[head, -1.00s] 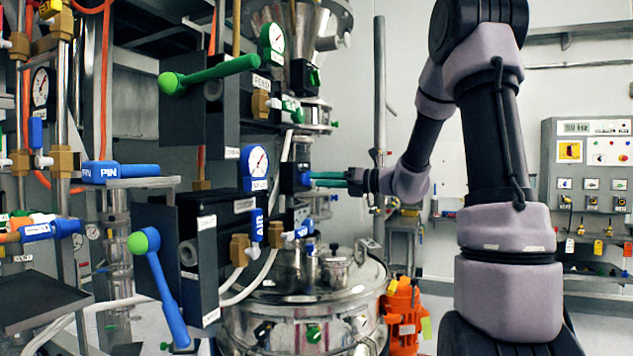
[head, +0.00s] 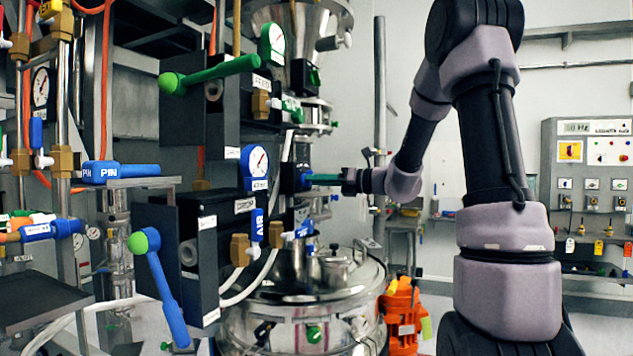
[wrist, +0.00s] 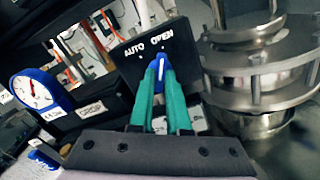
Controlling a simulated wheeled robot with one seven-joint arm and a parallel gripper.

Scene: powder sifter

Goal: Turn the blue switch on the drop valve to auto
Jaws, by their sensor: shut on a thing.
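The blue switch (wrist: 160,66) sits on a black box (wrist: 185,55) marked AUTO and OPEN, in the wrist view. The switch points up between the two words, nearer OPEN. My gripper (wrist: 160,80) has its two teal fingers shut on the switch, one on each side. In the head view the switch (head: 304,180) shows as a small blue patch on the valve box beside the sifter column. My gripper (head: 318,178) reaches it from the right, and the fingers partly hide it.
A blue-rimmed gauge (head: 254,168) and an AIR valve handle (head: 257,225) are left of the switch. The steel sifter vessel (head: 345,300) stands below. An orange motor (head: 403,315) is at lower right. A control panel (head: 590,155) is on the far right wall.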

